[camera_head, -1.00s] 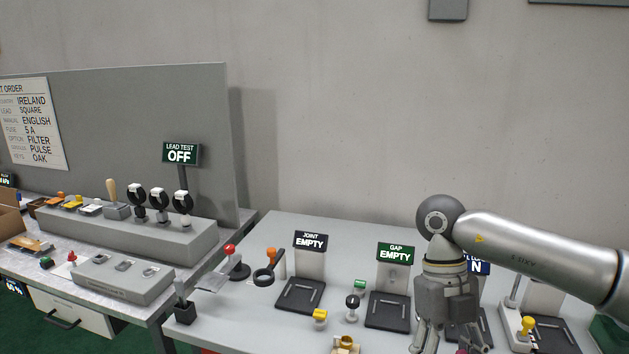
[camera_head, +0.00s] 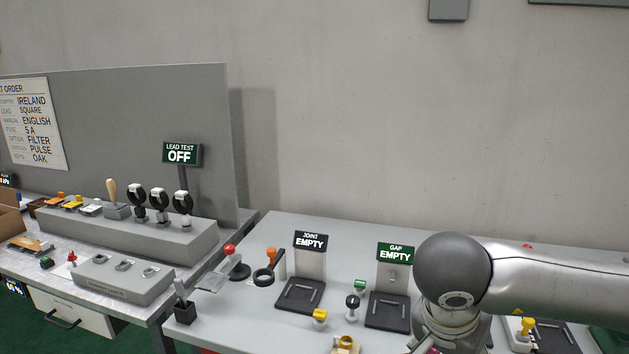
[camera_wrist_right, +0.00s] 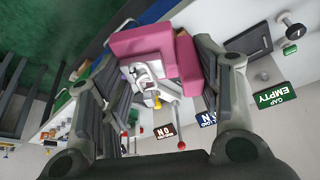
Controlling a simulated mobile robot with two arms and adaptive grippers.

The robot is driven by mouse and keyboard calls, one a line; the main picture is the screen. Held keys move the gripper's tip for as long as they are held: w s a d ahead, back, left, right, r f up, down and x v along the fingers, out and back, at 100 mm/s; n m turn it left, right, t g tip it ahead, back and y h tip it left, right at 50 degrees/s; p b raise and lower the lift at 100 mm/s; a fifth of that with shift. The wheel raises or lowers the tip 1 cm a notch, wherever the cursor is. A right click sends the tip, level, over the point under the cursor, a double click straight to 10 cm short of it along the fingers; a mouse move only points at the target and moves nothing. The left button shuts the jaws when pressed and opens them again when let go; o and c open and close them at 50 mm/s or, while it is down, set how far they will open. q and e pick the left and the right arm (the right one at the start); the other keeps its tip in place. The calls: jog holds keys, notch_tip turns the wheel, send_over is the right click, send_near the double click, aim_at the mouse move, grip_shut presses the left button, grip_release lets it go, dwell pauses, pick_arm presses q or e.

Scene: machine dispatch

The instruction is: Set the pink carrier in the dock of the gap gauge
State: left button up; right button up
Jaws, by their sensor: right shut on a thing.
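My right gripper (camera_wrist_right: 165,60) is shut on the pink carrier (camera_wrist_right: 187,62), a blocky pink piece with a whitish part in it, in the right wrist view. In the head view my right arm hides most of this, and only a small pink bit shows at the bottom edge. The gap gauge has a GAP EMPTY sign (camera_head: 395,254) and a dark, bare dock (camera_head: 388,312), just left of my right arm. The dock also shows in the wrist view (camera_wrist_right: 247,46), apart from the carrier. My left gripper is not in view.
The JOINT EMPTY station (camera_head: 301,295) stands left of the gap gauge. A black-topped knob (camera_head: 352,303), a green piece (camera_head: 360,285) and a yellow piece (camera_head: 320,316) stand between the docks. A yellow-topped lever (camera_head: 527,327) stands at the right.

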jog(key=n, duration=0.2)
jog(key=n+y, duration=0.1)
jog(key=n, duration=0.1)
jog(key=n+t+y, duration=0.1)
jog(key=n, duration=0.1)
jog(key=shift+s+r, duration=0.15)
jog(key=shift+r, duration=0.2)
jog(key=n+y, duration=0.1)
jog(key=n, duration=0.3)
jog(key=shift+r+y, duration=0.35)
jog(key=shift+y, duration=0.05)
jog(key=shift+a+r+n+y, duration=0.1)
jog(key=shift+n+y, duration=0.15)
jog(key=shift+n, duration=0.4)
jog(key=shift+a+r+n+y, duration=0.1)
jog(key=shift+n+y, duration=0.15)
jog(key=shift+n, duration=0.4)
jog(key=shift+f, duration=0.1)
